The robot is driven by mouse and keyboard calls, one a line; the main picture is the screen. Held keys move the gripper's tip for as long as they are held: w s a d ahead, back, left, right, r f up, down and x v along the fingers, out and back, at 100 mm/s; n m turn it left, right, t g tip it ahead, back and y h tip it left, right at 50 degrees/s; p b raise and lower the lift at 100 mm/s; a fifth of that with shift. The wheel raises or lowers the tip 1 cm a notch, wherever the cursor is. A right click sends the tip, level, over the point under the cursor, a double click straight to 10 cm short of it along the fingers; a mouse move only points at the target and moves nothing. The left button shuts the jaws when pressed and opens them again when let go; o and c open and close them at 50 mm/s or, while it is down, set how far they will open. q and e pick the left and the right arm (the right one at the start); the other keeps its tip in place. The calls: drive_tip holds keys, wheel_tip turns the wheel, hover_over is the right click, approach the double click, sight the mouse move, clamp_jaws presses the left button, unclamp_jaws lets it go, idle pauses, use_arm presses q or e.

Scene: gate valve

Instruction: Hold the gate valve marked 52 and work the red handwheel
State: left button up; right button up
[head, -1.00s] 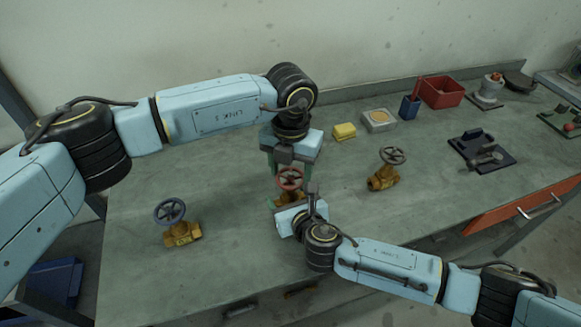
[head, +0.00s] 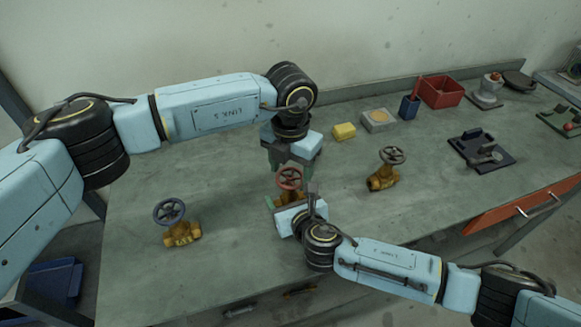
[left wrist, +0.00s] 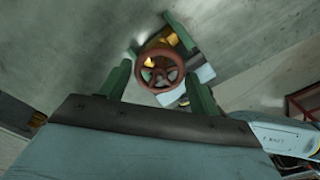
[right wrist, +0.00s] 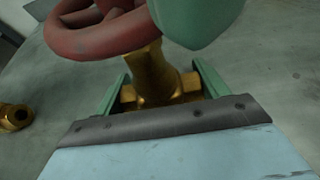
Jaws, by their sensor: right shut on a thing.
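The brass gate valve with the red handwheel (head: 289,179) stands on the bench between my grippers; the number 52 is not legible. My right gripper (right wrist: 158,85) is shut on the brass valve body (right wrist: 152,75), below the wheel. In the head view its fingers are mostly hidden. My left gripper (head: 291,166) points down from above the wheel. In the left wrist view its green fingers are open, apart on either side of the red handwheel (left wrist: 158,69). I cannot tell whether they touch the rim. A green left-gripper finger hides part of the wheel in the right wrist view.
A blue-wheeled valve (head: 181,234) stands at left and a dark-wheeled valve (head: 384,177) at right. A yellow block (head: 344,131), grey box (head: 379,121), blue cup (head: 410,107) and red bin (head: 441,92) stand behind.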

sight(290, 176)
use_arm(q)
drive_tip(key=o, duration=0.3)
drive_tip(key=shift+n, duration=0.3)
drive_tip(key=n, duration=1)
drive_tip(key=shift+n, duration=0.3)
drive_tip(key=n, duration=0.4)
drive_tip(key=shift+a+n, duration=0.1)
drive_tip(key=shift+n, duration=0.2)
wheel_tip(290, 176, up, 12)
